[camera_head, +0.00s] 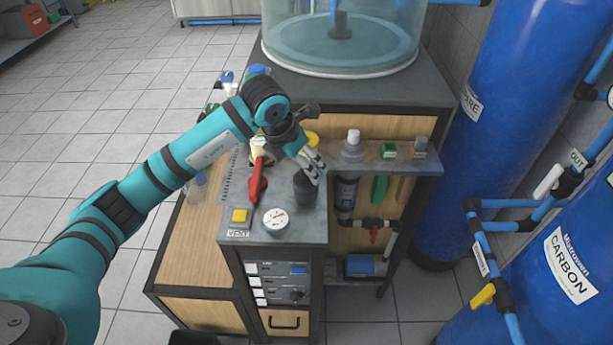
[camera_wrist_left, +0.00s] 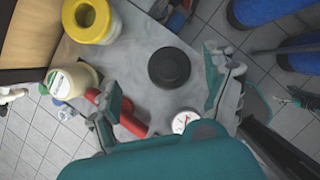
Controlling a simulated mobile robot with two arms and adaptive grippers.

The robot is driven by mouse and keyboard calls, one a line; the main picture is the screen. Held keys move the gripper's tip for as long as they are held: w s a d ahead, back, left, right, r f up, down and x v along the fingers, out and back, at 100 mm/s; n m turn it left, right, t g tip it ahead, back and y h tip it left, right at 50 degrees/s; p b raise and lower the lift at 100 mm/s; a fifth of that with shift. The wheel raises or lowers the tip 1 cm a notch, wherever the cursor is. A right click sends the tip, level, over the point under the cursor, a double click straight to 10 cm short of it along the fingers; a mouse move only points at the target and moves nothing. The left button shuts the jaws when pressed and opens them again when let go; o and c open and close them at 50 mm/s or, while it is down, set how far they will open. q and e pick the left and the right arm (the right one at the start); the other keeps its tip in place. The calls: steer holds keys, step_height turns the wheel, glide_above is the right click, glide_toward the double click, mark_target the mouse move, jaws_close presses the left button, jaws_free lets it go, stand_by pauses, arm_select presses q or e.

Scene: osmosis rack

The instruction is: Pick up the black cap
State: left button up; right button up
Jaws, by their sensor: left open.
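The black cap (camera_head: 306,190) stands on the grey top of the cabinet, near its right edge, in the head view. In the left wrist view the black cap (camera_wrist_left: 169,67) is a round dark disc seen from above, with grey surface around it. My left gripper (camera_head: 313,168) is above and close to the cap in the head view, partly covering its far side. In the left wrist view my left gripper (camera_wrist_left: 163,88) is open, its fingers apart on either side of the picture and the cap ahead between them. Nothing is held.
A red-handled object (camera_head: 258,182), a round gauge (camera_head: 276,220) and a yellow button box (camera_head: 239,217) stand near the cap. A yellow-topped container (camera_wrist_left: 87,20) and a cream bottle (camera_wrist_left: 72,80) are nearby. A shelf (camera_head: 395,163) with a bottle adjoins at right.

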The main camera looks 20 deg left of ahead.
mark_target(306, 183)
arm_select(q)
steer(key=shift+x, duration=0.85)
steer(key=shift+s+d+f+p, duration=0.1)
steer(key=shift+d+f+p, duration=0.25)
steer(key=shift+p, duration=0.25)
steer(key=p+x, duration=0.1)
steer(key=x, duration=0.3)
steer(key=shift+d+p, duration=0.1)
steer(key=shift+p, duration=0.2)
steer(key=shift+f, duration=0.35)
steer(key=c, duration=1.2)
